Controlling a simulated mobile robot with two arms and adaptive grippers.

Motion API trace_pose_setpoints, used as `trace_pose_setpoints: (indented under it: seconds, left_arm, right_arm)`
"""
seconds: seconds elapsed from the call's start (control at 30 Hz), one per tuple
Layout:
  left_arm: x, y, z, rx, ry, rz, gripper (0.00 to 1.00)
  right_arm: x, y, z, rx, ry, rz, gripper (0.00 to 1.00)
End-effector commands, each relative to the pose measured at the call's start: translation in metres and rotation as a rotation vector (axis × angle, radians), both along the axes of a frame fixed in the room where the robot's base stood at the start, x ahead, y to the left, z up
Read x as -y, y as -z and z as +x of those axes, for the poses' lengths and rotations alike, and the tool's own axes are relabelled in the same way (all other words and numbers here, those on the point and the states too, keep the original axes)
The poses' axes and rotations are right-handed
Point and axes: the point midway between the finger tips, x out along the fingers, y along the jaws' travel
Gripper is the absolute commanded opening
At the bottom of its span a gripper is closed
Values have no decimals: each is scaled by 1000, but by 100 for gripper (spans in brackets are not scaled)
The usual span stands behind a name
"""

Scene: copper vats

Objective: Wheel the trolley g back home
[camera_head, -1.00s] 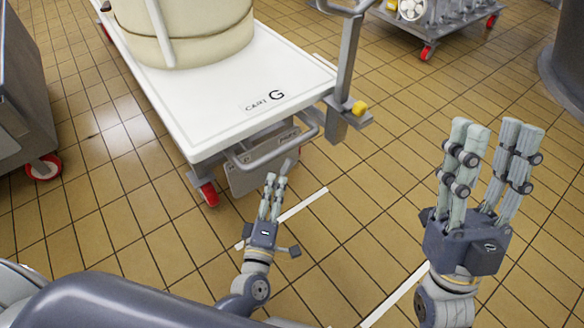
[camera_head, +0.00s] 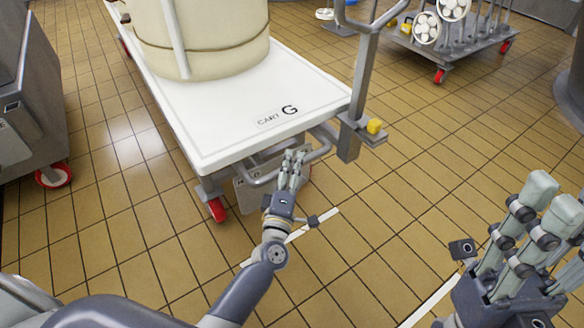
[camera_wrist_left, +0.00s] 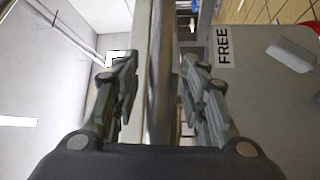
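The trolley G (camera_head: 220,125) has a white deck marked "CART G" and carries a large cream vat (camera_head: 215,35). A low metal handle bar (camera_head: 322,150) sticks out below its near edge. My left gripper (camera_head: 294,160) is at this bar. In the left wrist view, the bar (camera_wrist_left: 162,85) runs between the two finger sets of my left gripper (camera_wrist_left: 158,90), with gaps visible on both sides, so the fingers look open around it. My right gripper (camera_head: 532,225) is at the lower right, apart from the trolley, its fingers spread and empty.
A grey plate (camera_wrist_left: 260,100) marked "FREE" is beside the bar. A yellow-tipped block (camera_head: 374,126) is on the trolley's right post. Another trolley (camera_head: 455,50) stands at the back right, a grey unit (camera_head: 30,110) at the left. White lines (camera_head: 325,222) mark the tiled floor.

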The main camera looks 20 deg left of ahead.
Motion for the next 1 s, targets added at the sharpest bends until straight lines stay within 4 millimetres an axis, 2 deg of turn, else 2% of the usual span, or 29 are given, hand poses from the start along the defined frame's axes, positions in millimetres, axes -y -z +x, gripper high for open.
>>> trace_pose_setpoints:
  seconds: [0.23,0.4,0.77,1.0]
  left_arm:
    - [0,0,1,0,0,0,37]
    - [0,0,0,0,0,0,0]
    - [-5,0,4,0,0,2,0]
    - [-29,-2,22,5,-7,3,0]
  right_arm:
    - [0,0,0,-1,0,0,40]
    - [0,0,0,-1,0,0,40]
    - [0,1,0,-2,0,-1,40]
    - [0,4,0,-1,0,0,40]
